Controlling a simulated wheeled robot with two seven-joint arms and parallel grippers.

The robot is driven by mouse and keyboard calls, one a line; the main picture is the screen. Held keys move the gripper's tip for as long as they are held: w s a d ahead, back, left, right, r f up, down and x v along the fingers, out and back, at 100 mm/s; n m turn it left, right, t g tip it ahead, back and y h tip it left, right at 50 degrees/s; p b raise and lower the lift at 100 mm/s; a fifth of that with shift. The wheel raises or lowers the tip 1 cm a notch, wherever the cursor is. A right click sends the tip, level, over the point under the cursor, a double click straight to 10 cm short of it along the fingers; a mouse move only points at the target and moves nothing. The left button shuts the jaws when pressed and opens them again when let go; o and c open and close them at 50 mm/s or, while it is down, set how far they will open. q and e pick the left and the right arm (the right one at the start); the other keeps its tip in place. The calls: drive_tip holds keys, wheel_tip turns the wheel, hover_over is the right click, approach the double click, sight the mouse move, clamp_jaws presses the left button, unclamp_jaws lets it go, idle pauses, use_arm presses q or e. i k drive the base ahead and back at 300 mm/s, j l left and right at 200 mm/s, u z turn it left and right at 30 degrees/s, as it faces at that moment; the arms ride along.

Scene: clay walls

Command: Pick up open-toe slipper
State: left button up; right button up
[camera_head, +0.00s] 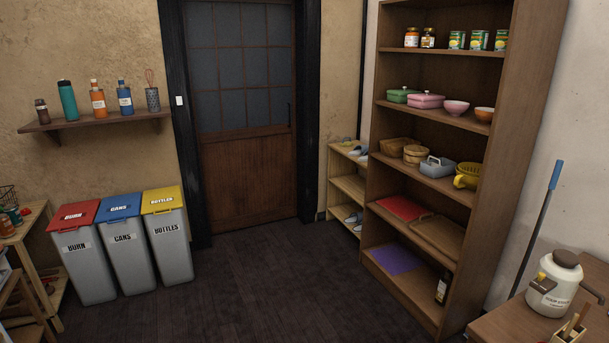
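A small light-wood shoe rack (347,188) stands between the door and the tall shelf. On its top lie a greenish piece of footwear (347,142) and a grey-blue piece of footwear (358,152). More grey footwear (353,217) sits on a lower board. All of it is small in the head view, and I cannot tell which piece is the open-toe slipper. The tall shelf partly hides the right side of the rack. Neither of my grippers is in view.
Dark floor (260,285) is clear up to the closed door (247,180). Left are three labelled bins (125,250) and a wooden stand (40,240). Right are a tall loaded shelf (520,140), a blue-topped pole (541,225) and a table (505,323) with a white pot (550,300).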

sight(359, 150)
drive_tip(key=i+u, duration=0.1)
drive_tip(key=i, duration=0.5)
drive_tip(key=i+u, duration=0.1)
drive_tip(key=i, duration=0.5)
drive_tip(key=i+l, duration=0.2)
drive_tip(key=i, duration=0.4)
drive_tip(key=i+l+u, duration=0.15)
drive_tip(key=i, duration=0.45)
drive_tip(key=i+z, duration=0.2)
drive_tip(key=i, duration=0.3)
drive_tip(key=i+z, duration=0.2)
drive_tip(key=i, duration=0.3)
drive_tip(key=i+j+z, duration=0.15)
drive_tip(key=i, duration=0.35)
drive_tip(key=i+j+z, duration=0.2)
drive_tip(key=i, duration=0.3)
drive_tip(key=i+z, duration=0.2)
drive_tip(key=i, duration=0.25)
drive_tip(key=i+z, duration=0.2)
drive_tip(key=i, duration=0.2)
drive_tip(key=i+j+z, duration=0.2)
drive_tip(key=i, duration=0.25)
drive_tip(key=i+j+z, duration=0.2)
drive_tip(key=i, duration=0.2)
